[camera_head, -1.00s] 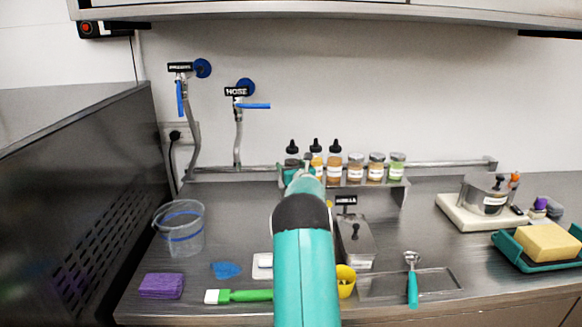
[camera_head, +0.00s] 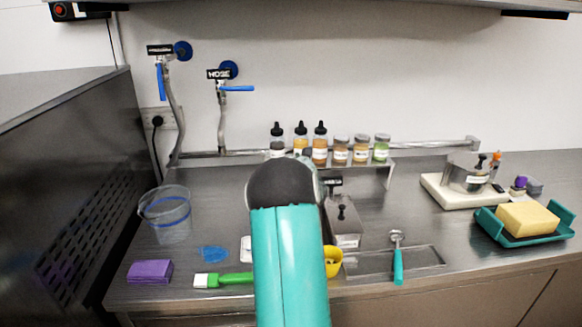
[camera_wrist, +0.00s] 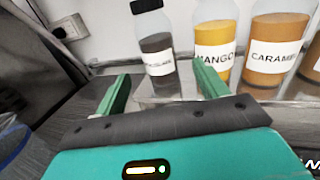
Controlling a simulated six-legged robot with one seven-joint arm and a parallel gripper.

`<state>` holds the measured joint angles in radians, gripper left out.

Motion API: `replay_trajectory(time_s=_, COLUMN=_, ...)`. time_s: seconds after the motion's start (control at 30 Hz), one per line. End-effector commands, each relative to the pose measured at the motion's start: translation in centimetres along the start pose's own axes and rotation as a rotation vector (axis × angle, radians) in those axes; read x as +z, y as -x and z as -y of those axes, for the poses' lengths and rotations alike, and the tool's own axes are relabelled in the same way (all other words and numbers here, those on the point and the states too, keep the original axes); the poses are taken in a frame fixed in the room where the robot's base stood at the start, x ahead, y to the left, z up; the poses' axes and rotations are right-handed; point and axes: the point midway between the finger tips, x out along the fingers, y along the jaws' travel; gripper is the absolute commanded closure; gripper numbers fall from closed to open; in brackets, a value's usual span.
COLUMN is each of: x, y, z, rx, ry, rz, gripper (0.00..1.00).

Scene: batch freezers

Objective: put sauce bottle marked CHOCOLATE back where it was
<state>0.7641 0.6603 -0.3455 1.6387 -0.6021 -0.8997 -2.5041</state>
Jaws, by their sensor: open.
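The dark sauce bottle with a black cap (camera_wrist: 155,50) stands upright on the shelf in the wrist view. Its label is small and partly blurred, but it appears to be the chocolate one. It is the leftmost bottle (camera_head: 277,139) in the head view. My gripper (camera_wrist: 160,88) is open, with its two green fingers apart and nothing between them. The bottle stands just beyond the fingertips, between them as seen from the wrist. My arm hides the gripper in the head view.
The MANGO bottle (camera_wrist: 215,45) and CARAMEL bottle (camera_wrist: 274,45) stand close to the right on the same shelf. Several jars (camera_head: 361,149) continue the row. A clear bucket (camera_head: 166,214) and a steel lidded container (camera_head: 342,222) are on the counter below.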

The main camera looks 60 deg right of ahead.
Motion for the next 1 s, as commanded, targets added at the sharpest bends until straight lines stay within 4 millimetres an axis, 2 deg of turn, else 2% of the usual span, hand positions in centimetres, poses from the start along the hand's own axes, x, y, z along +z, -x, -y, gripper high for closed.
replay_trajectory(time_s=0.1, x=0.0, y=2.1, z=0.0, rx=-0.001, ry=-0.001, rz=-0.001, gripper=0.28)
replay_trajectory(time_s=0.2, x=0.1, y=3.2, z=-0.1, rx=0.001, ry=0.000, rz=0.001, gripper=0.28)
replay_trajectory(time_s=0.47, x=0.0, y=3.9, z=-0.1, rx=0.000, ry=-0.001, rz=0.000, gripper=0.28)
replay_trajectory(time_s=0.57, x=0.7, y=3.8, z=-0.8, rx=-0.004, ry=-0.041, rz=-0.003, gripper=0.28)
replay_trajectory(time_s=0.67, x=2.3, y=3.9, z=-3.1, rx=-0.024, ry=-0.179, rz=-0.021, gripper=0.28)
replay_trajectory(time_s=0.77, x=4.5, y=4.6, z=-6.9, rx=-0.060, ry=-0.418, rz=-0.061, gripper=0.28)
replay_trajectory(time_s=0.87, x=6.5, y=6.3, z=-11.6, rx=-0.107, ry=-0.706, rz=-0.118, gripper=0.28)
replay_trajectory(time_s=1.0, x=8.2, y=10.0, z=-18.3, rx=-0.183, ry=-1.100, rz=-0.217, gripper=0.28)
